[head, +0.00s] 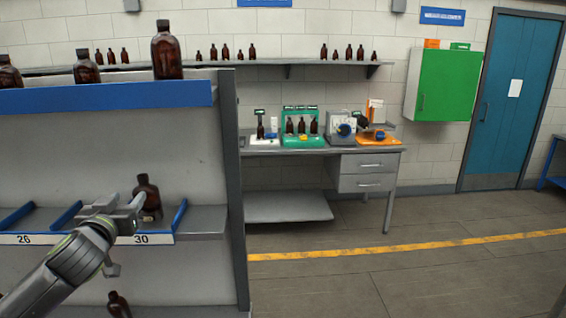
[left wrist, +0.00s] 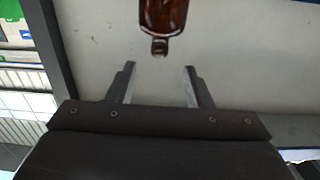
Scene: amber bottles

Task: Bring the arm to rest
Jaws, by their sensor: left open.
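My left gripper (head: 128,207) is in front of the middle shelf of the near rack, by the label marked 30. It is open, and nothing shows between its fingers in the left wrist view (left wrist: 159,70). An amber bottle (head: 148,189) stands on that shelf just behind the gripper, partly hidden by it. In the left wrist view an amber bottle (left wrist: 162,15) appears upside down beyond the fingertips, apart from them. My right gripper is not in view.
Blue dividers (head: 180,214) stand on the middle shelf. More amber bottles stand on the rack's top (head: 167,55), and one (head: 118,304) is lower down. The rack's grey upright (head: 234,190) is right of the gripper. A desk (head: 340,151) stands behind; the floor at right is clear.

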